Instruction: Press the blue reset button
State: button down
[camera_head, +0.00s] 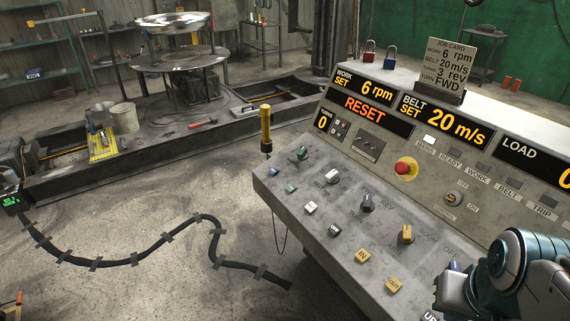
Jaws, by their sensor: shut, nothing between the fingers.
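The sloped grey control console (315,240) fills the right side.
A red emergency stop (406,168) rises from the back panel.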

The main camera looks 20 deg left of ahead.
aim_at(273, 171)
jog(key=u, duration=0.5)
jog(key=k, duration=0.6)
jog(key=u, duration=1)
jog(key=i, duration=2)
jog(key=z, duration=0.85)
